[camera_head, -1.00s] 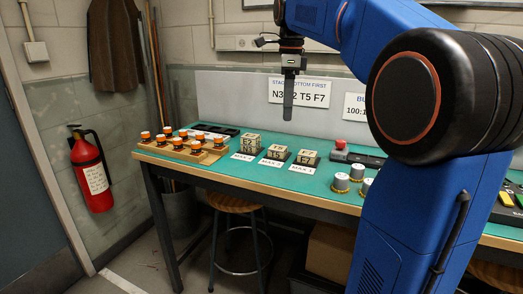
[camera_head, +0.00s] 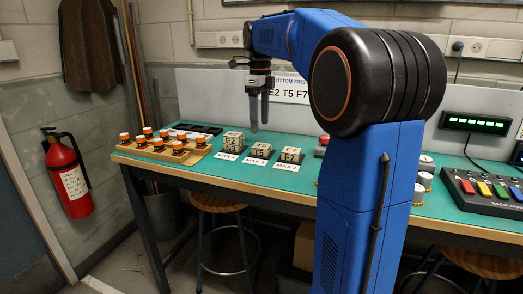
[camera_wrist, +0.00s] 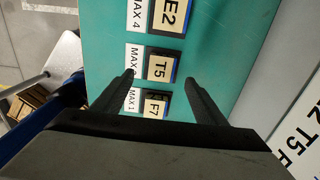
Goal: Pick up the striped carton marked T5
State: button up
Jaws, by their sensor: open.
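The carton marked T5 (camera_head: 260,148) stands on the bench in the middle of a row of three carton spots. In the wrist view the T5 carton (camera_wrist: 160,67) shows its pale labelled top and dark edges; I cannot make out stripes. My gripper (camera_head: 259,125) is open and empty, pointing down above and behind the carton row in the head view. In the wrist view its fingers (camera_wrist: 159,77) reach toward T5, one on each side of it in the picture, apart from it. The height gap is hard to tell.
The E2 carton (camera_wrist: 172,15) and F7 carton (camera_wrist: 155,105) flank T5 closely. A wooden rack (camera_head: 165,148) with orange-banded jars lies left. A button box (camera_head: 485,188) sits right.

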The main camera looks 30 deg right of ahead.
aim_at(262, 145)
jog(key=shift+s+d+f, duration=0.1)
jog(key=shift+d+f, duration=0.1)
jog(key=shift+f, duration=1.75)
jog(key=shift+d+f, duration=0.15)
jog(key=shift+f, duration=1.8)
jog(key=c, duration=1.1)
